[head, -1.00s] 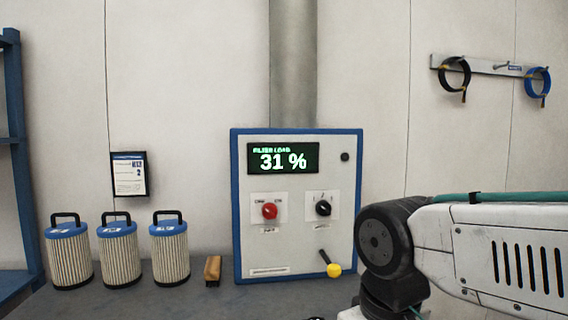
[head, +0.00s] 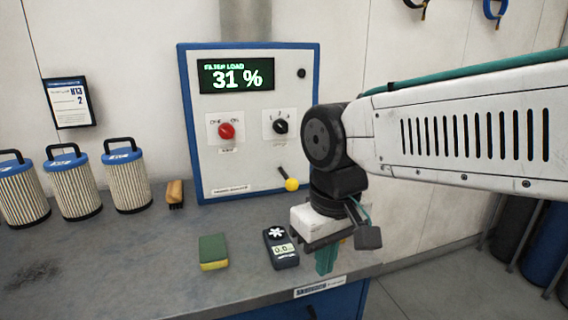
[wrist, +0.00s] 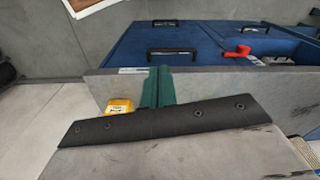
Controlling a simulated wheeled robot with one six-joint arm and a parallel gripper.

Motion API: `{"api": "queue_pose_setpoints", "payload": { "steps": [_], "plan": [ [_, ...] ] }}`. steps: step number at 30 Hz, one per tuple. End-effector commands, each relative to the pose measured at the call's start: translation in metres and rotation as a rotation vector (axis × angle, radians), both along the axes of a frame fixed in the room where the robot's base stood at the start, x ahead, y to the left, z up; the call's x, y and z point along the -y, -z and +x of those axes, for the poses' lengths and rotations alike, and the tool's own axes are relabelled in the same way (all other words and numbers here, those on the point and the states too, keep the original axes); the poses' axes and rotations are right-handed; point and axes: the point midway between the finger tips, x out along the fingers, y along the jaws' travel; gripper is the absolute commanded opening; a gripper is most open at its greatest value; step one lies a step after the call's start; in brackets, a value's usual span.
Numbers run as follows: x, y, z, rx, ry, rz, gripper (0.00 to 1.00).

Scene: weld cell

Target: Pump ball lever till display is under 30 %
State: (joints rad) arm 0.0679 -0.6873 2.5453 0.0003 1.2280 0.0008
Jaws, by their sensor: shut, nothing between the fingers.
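The filter load panel (head: 240,170) stands at the back of the bench, white with a blue frame. Its display (head: 236,76) reads 31 %. The ball lever (head: 289,183) sticks out low on the panel's right side, its yellow ball end tilted down to the right. My gripper (head: 326,262) points down over the bench's front edge, in front of and to the right of the lever, apart from it. Its teal fingers are together and empty; they also show in the wrist view (wrist: 157,88). The lever is not recognisable in the wrist view.
A red knob (head: 226,131) and a black knob (head: 280,126) sit above the lever. A dark handheld meter (head: 281,250) and a sponge (head: 213,251) lie on the bench (head: 140,265) left of my gripper. A brush (head: 175,193) and several filter cartridges (head: 127,183) stand farther left.

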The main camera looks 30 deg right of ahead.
Motion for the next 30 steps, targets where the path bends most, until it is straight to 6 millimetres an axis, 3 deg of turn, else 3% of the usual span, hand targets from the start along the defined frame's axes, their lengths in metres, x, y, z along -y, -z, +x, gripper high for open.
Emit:
{"api": "queue_pose_setpoints", "payload": {
  "steps": [5, 8, 15, 21, 25, 30],
  "plan": [
    [0.019, -0.002, 0.053, 0.006, 0.139, 0.056, 0.00],
    [0.035, -0.005, 0.096, 0.065, 0.239, 0.093, 0.00],
    [0.091, -0.015, 0.203, 0.276, 0.494, 0.166, 0.00],
    [0.142, -0.033, 0.277, 0.483, 0.684, 0.207, 0.00],
    [0.162, -0.053, 0.310, 0.613, 0.764, 0.226, 0.00],
    [0.173, -0.076, 0.327, 0.723, 0.819, 0.242, 0.00]
  ]
}}
